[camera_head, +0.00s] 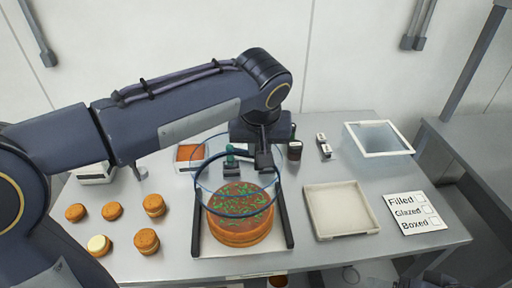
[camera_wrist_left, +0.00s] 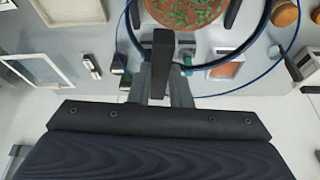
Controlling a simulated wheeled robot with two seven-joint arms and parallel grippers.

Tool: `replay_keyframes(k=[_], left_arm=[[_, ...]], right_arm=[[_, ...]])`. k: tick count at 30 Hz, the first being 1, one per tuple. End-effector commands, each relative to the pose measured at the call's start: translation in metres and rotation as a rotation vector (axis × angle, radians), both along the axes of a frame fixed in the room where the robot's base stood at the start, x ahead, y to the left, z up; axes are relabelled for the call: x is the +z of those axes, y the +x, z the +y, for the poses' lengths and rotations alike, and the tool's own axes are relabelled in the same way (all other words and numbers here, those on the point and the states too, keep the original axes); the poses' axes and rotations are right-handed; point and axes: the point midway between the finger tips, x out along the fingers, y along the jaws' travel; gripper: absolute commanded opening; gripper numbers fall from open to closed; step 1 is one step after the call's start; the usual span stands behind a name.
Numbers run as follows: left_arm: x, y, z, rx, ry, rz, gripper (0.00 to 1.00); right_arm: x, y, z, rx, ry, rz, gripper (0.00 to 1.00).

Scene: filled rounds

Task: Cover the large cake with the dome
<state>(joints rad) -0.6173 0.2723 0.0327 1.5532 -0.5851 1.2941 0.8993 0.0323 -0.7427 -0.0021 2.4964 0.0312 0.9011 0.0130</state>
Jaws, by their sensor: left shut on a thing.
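The large cake (camera_head: 240,228) is round and golden brown, with a dark top and green sprinkles. It sits on a pale board between two black rails, and part of it shows in the wrist view (camera_wrist_left: 188,14). The clear dome (camera_head: 214,172) with a dark blue rim is held over the cake; its rim overlaps the cake's top in the head view. The dome also shows in the wrist view (camera_wrist_left: 262,42). My left gripper (camera_head: 262,158) is shut on the dome at its far side; the exact grip is partly hidden. My right gripper is not in view.
Several small cakes (camera_head: 146,241) stand at the left. An empty cream tray (camera_head: 340,236) and a checklist card (camera_head: 418,213) lie at the right, with a clear white-rimmed box (camera_head: 380,140) behind. A dark jar (camera_head: 294,150) and a green-topped item (camera_head: 231,160) stand near my gripper.

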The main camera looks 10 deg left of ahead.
Motion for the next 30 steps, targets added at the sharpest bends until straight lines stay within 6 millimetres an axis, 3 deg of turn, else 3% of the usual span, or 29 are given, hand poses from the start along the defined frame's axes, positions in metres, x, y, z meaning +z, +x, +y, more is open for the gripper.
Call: replay_keyframes(k=[4,11,30], left_arm=[[0.000,0.006,-0.001,0.104,0.000,-0.011,0.00],[-0.009,0.006,-0.001,0.120,-0.001,-0.013,0.00],[-0.065,0.006,-0.001,0.118,-0.001,-0.012,0.00]], right_arm=[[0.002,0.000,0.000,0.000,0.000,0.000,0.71],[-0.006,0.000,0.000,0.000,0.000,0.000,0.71],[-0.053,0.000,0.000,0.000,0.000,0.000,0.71]])
